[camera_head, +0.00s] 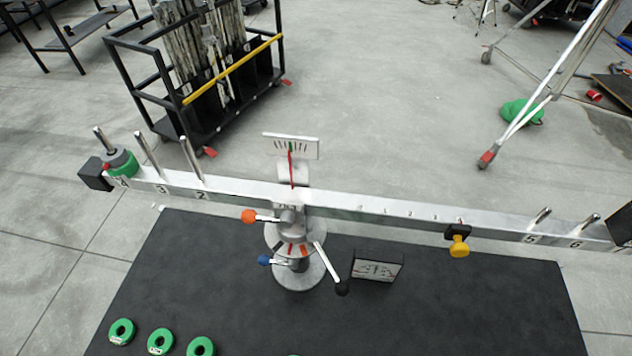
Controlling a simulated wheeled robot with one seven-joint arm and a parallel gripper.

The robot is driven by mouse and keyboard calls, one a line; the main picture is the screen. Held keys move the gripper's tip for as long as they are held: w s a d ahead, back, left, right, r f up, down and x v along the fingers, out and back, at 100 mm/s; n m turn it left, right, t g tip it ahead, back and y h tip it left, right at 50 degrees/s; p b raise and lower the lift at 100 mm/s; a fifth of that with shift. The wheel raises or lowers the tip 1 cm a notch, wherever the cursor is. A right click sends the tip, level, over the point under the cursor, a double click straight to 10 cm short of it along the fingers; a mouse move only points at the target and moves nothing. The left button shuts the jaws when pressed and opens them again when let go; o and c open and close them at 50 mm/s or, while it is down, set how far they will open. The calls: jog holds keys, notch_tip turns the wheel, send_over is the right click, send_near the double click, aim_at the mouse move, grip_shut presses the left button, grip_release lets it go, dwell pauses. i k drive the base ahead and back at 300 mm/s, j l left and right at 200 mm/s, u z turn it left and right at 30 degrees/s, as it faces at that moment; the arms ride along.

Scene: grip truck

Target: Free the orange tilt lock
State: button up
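The orange tilt lock (249,216) is an orange knob on a short metal lever. It points left from the hub of the silver centre post (290,240), just under the long metal beam (360,207). Whether it is locked or loose cannot be told. The beam slopes slightly down toward the right. A red pointer (291,168) stands in front of a white scale plate (290,147) above the post. My gripper is not in view.
A blue-knobbed lever (264,260) and a black-knobbed lever (342,288) sit lower on the post. A yellow knob (459,246) hangs from the beam. Green rings (160,341) lie on the black table (430,310). A small sign (377,267) stands right of the post.

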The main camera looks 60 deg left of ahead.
aim_at(250, 216)
jog(key=k+j+u, duration=0.35)
jog(key=j, duration=0.3)
jog(key=i+l+u, duration=0.15)
jog(key=l+u, duration=0.55)
jog(key=i+l+u, duration=0.1)
jog(key=l+u, duration=0.25)
jog(key=l, duration=0.1)
